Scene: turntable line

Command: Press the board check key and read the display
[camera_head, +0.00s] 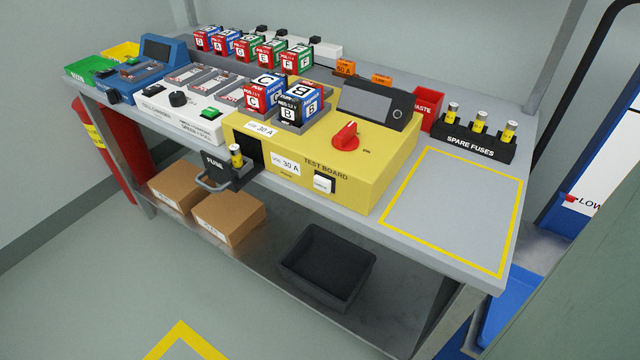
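The yellow test board (290,170) stands on the grey bench. On its front face, at the right, is a white key (324,183) with a small label too fine to read; I cannot tell for sure that it is the check key. The dark display (366,103) sits at the back of the board's top, and I see no lit text on it. A red knob (346,136) is on top. A fuse drawer (222,176) stands pulled out at the front left with a yellow fuse (236,156) in it. My gripper is not in view.
Modules C (260,96) and B (298,105) sit on the board. Spare fuses (481,131) and a red waste bin (428,106) stand to the right. The yellow-outlined area (455,210) is empty. Boxes (228,217) and a black crate (328,265) lie on the lower shelf.

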